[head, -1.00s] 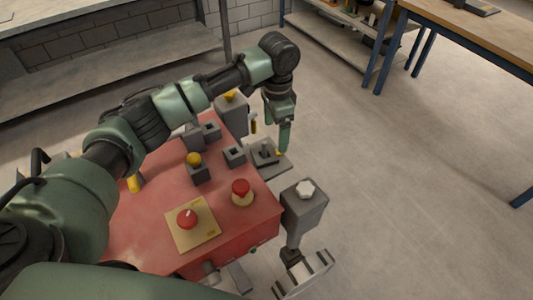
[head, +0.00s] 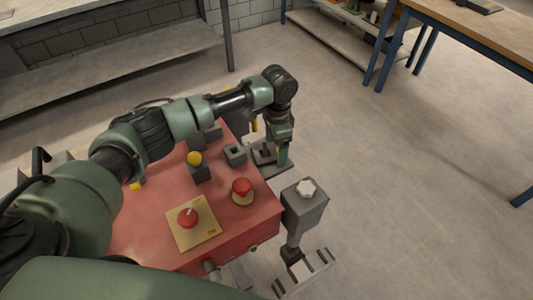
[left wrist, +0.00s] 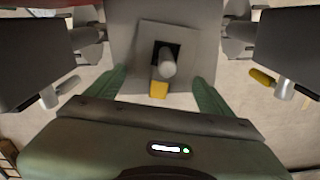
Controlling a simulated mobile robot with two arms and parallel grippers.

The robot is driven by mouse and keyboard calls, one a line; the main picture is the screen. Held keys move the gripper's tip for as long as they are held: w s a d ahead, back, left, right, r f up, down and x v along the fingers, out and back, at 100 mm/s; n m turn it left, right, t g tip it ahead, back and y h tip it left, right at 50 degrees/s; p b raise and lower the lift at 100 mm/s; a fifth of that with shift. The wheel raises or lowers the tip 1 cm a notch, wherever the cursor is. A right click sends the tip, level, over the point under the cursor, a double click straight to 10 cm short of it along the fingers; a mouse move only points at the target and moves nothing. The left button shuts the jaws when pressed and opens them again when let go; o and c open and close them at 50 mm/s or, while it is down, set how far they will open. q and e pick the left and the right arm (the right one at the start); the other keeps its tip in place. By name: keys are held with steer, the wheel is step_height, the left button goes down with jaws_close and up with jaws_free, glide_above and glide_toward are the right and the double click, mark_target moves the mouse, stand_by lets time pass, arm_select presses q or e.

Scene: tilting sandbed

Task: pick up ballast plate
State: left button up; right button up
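In the left wrist view the two green fingers of my left gripper (left wrist: 160,80) are spread apart, one on each side of the post. I cannot tell whether they touch anything. My right gripper is not in view.
The red bed carries a red knob on a tan panel (head: 188,217), a red button (head: 242,190), a yellow ball on a grey block (head: 195,159) and a grey socket block (head: 235,154). A grey post with a white knob (head: 306,190) stands at right.

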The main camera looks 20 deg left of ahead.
arm_select(q)
steer(key=shift+w, duration=0.1)
steer(key=c, duration=1.2)
steer(key=shift+o, duration=0.2)
steer(key=shift+r, duration=0.15)
step_height(320, 180, up, 28)
steer(key=p, duration=0.9)
stand_by(0.4)
